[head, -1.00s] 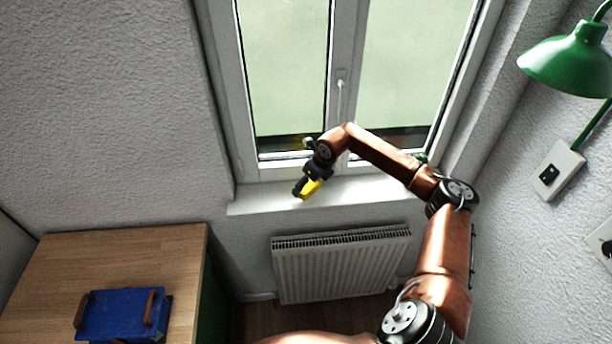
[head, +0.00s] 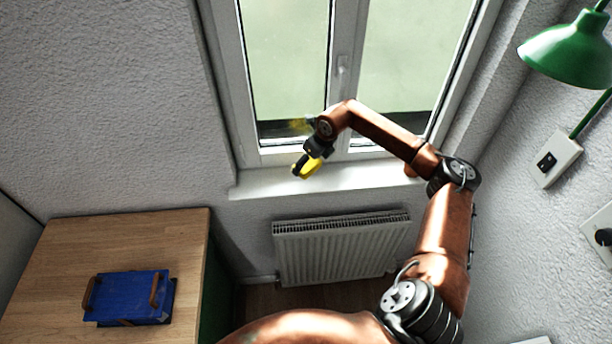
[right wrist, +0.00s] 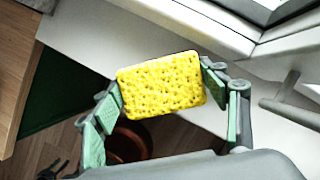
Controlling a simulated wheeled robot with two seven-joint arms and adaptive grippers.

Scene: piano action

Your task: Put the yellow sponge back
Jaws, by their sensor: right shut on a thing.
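The yellow sponge (head: 311,167) is held in my right gripper (head: 304,166), in front of the window above the sill. In the right wrist view the sponge (right wrist: 162,85) is a flat pitted block, gripped between the two green-padded fingers of my right gripper (right wrist: 168,102). It hangs clear, with the window sill (head: 272,186) behind it. A blue box (head: 128,297) with two brown handles sits on the wooden table at the lower left. My left gripper is not in view.
The wooden desk top (head: 140,238) has free room behind the blue box. A white radiator (head: 340,250) is below the sill. A green lamp (head: 570,52) hangs at the right wall. The window handle (head: 342,65) sticks out mid-frame.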

